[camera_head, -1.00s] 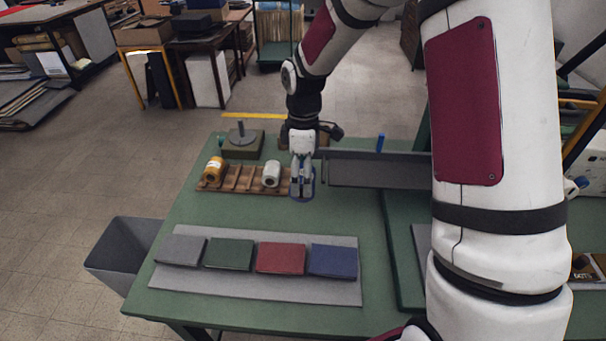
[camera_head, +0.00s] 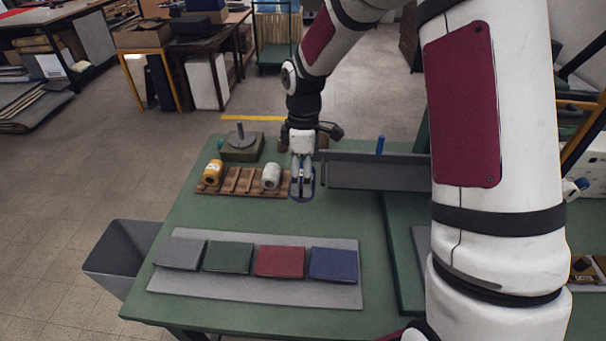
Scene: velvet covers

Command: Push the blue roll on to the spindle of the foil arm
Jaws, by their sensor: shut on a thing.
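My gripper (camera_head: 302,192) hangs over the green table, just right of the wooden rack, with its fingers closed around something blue. This looks like the blue roll (camera_head: 303,179), mostly hidden by the fingers. I cannot make out the foil arm or its spindle for certain; dark and brown parts behind my wrist are partly covered by it. The wooden rack (camera_head: 240,181) holds a yellow roll (camera_head: 212,172) at its left and a white roll (camera_head: 271,176) at its right, with bare slots between them.
A dark tray (camera_head: 378,171) stands right of my gripper, with a small blue upright thing (camera_head: 380,144) behind it. A green block with a grey post (camera_head: 241,148) stands behind the rack. Grey, green, red and blue covers lie on a grey board (camera_head: 250,290) in front. A grey bin is at left.

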